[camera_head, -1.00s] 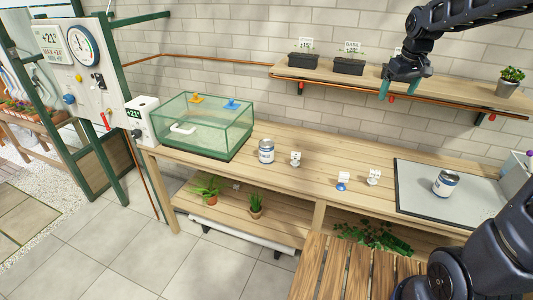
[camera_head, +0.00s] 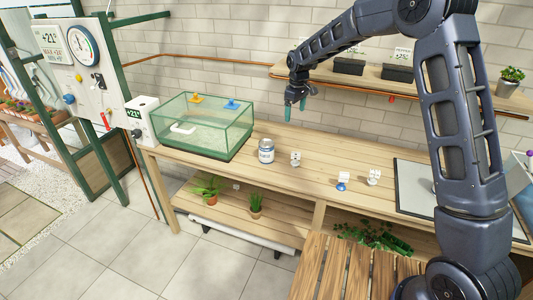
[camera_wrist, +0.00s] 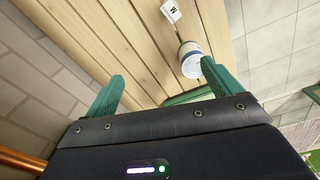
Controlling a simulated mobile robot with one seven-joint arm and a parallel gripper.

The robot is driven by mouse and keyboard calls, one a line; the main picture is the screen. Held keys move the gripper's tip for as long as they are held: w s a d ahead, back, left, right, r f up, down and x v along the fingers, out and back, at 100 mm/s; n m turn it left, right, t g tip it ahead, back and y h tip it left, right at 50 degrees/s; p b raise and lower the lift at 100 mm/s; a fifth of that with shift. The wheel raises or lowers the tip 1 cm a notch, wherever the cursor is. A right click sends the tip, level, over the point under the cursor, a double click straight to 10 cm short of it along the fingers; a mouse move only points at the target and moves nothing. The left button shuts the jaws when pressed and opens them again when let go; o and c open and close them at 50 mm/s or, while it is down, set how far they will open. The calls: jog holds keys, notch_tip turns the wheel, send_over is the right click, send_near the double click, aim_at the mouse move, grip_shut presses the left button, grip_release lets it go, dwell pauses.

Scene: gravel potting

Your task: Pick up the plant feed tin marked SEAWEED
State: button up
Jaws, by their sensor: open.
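A white and blue tin (camera_head: 266,151) stands upright on the wooden bench, right of the glass case. Its lettering is too small to read, so I cannot tell whether it says SEAWEED. In the wrist view a tin (camera_wrist: 192,62) shows beyond the right fingertip, apart from it. My gripper (camera_head: 295,107) is open and empty, with teal fingers pointing down, above the back of the bench near the wall. It also shows in the wrist view (camera_wrist: 163,72). The second tin, seen earlier on the grey mat (camera_head: 412,185), is hidden behind my arm.
The green-framed glass case (camera_head: 205,125) stands left of the tin. A wall shelf (camera_head: 335,80) with dark planters (camera_head: 349,66) and a potted plant (camera_head: 509,81) runs behind. The bench front between is clear.

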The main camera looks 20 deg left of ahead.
aim_at(267, 149)
jog(key=s+a+f, duration=0.1)
jog(key=a+f, duration=0.2)
jog(key=s+a+f+n, duration=0.1)
jog(key=a+f, duration=0.2)
jog(key=a, duration=0.1)
jog(key=s+a+f+n, duration=0.1)
jog(key=a+f, duration=0.3)
jog(key=shift+s+a, duration=0.15)
jog(key=shift+a, duration=0.05)
jog(key=shift+s+f, duration=0.2)
jog(key=shift+f, duration=5.25)
jog(key=c, duration=1.3)
